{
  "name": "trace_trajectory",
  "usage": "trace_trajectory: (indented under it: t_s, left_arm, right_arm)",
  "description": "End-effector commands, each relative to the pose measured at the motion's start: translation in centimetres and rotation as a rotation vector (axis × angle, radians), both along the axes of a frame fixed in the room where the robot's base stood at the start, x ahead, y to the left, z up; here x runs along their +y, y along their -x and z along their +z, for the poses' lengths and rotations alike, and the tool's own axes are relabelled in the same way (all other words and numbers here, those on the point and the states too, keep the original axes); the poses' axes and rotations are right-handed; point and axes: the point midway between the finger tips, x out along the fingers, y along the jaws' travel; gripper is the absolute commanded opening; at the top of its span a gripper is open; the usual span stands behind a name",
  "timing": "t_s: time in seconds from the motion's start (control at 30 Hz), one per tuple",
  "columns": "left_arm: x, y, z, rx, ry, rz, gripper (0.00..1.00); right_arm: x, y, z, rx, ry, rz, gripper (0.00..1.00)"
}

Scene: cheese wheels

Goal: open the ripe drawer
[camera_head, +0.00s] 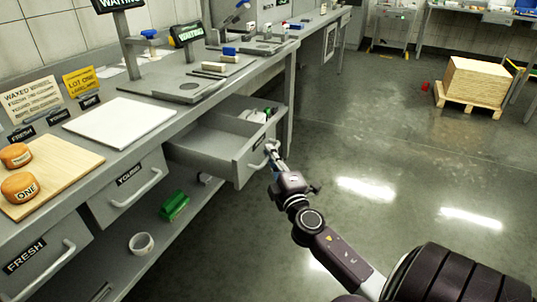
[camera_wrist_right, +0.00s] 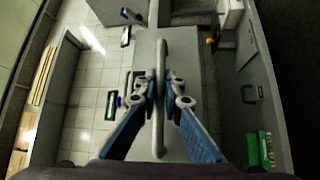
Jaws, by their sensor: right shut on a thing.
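The grey drawer (camera_head: 203,162) at the far end of the bench's drawer row stands pulled well out in the head view. Its front carries a small dark label that is too small and angled to read. White and green items lie at its far inner side. My right gripper (camera_head: 271,154) is at the drawer's front, on its handle. In the right wrist view, the blue-padded fingers (camera_wrist_right: 160,92) are closed around the upright grey handle bar (camera_wrist_right: 161,55). My left gripper is not in view.
The YOUNG drawer (camera_head: 112,199) and FRESH drawer (camera_head: 45,267) are shut. A board (camera_head: 60,168) with two orange cheese wheels lies on the bench. A green item (camera_head: 174,205) and white ring (camera_head: 141,244) lie on the lower shelf.

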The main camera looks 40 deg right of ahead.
Motion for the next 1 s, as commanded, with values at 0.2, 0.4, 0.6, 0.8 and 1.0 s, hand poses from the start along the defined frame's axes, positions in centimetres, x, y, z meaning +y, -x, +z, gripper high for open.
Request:
trace_trajectory:
  t_s: [0.2, 0.4, 0.6, 0.8, 1.0]
  left_arm:
    - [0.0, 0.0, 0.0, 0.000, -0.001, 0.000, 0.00]
    - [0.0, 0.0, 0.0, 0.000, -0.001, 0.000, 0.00]
    - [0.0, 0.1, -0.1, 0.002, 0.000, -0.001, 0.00]
    - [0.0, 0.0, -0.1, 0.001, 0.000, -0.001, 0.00]
    - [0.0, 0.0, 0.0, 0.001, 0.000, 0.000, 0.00]
  right_arm:
    - [0.1, 0.0, -0.1, 0.002, -0.002, 0.002, 0.00]
    - [0.1, 0.0, -0.1, 0.002, -0.001, 0.001, 0.16]
    - [0.2, 0.1, -0.1, 0.001, -0.001, 0.001, 0.16]
    - [1.1, 2.5, -0.6, 0.004, -0.003, 0.000, 0.16]
    - [2.8, 6.5, -1.2, 0.004, -0.005, -0.002, 0.16]
